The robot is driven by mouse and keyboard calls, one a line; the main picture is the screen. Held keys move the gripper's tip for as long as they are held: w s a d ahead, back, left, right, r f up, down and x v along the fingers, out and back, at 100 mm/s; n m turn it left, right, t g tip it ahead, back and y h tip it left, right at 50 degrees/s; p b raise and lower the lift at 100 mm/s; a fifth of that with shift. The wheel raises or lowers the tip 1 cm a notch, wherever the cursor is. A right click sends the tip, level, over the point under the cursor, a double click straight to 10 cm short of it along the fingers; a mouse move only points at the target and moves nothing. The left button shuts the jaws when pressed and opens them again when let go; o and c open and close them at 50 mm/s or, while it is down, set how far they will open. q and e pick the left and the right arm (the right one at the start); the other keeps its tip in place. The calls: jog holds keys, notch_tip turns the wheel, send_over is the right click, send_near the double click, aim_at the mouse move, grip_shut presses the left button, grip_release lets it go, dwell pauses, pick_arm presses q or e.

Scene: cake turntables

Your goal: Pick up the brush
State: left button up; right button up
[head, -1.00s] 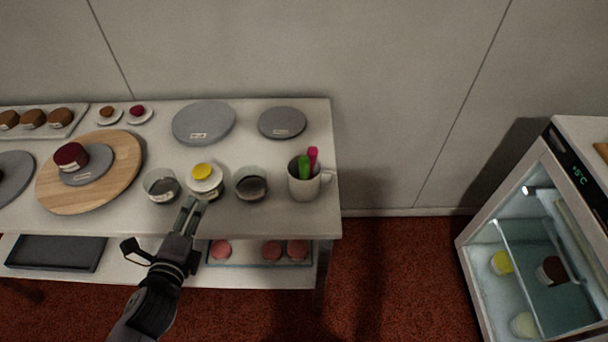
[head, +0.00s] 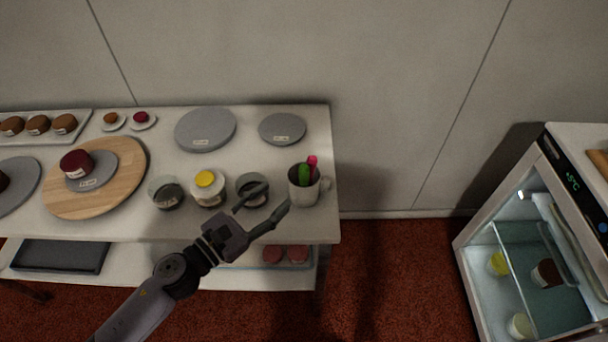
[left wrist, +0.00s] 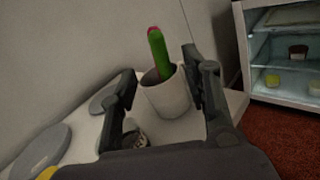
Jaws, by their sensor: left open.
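A white mug (head: 304,192) stands near the right end of the table and holds two handled tools, one green (head: 303,173) and one pink (head: 312,162). Their lower ends are hidden in the mug, so I cannot tell which is the brush. My left gripper (head: 272,199) is open and empty, in front of and to the left of the mug. In the left wrist view the mug (left wrist: 167,98) and the green handle (left wrist: 159,54) appear between the open fingers, beyond them. The pink tool is mostly hidden behind the green one there. My right gripper is not seen.
Three small jars stand left of the mug, the middle one with a yellow top (head: 205,178); the right jar (head: 251,187) is close to my fingers. Grey turntables (head: 282,128) lie behind. A lit glass-front fridge (head: 530,260) stands at the right.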

aim_at(300, 176)
pick_arm(q)
jog(key=p+x, duration=0.1)
jog(key=x, duration=0.3)
jog(key=shift+w+d, duration=0.2)
jog(key=shift+w, duration=0.05)
jog(key=x, duration=0.1)
jog(key=p+x, duration=0.1)
jog(key=x, duration=0.2)
jog(key=shift+w+d+f+p, duration=0.15)
jog(key=shift+w+f+p, duration=0.2)
jog(key=shift+w, duration=0.05)
jog(key=shift+w+d+f, duration=0.1)
jog(key=shift+w+d, duration=0.05)
jog(key=shift+w, duration=0.05)
jog(key=shift+s, duration=0.1)
grip_shut()
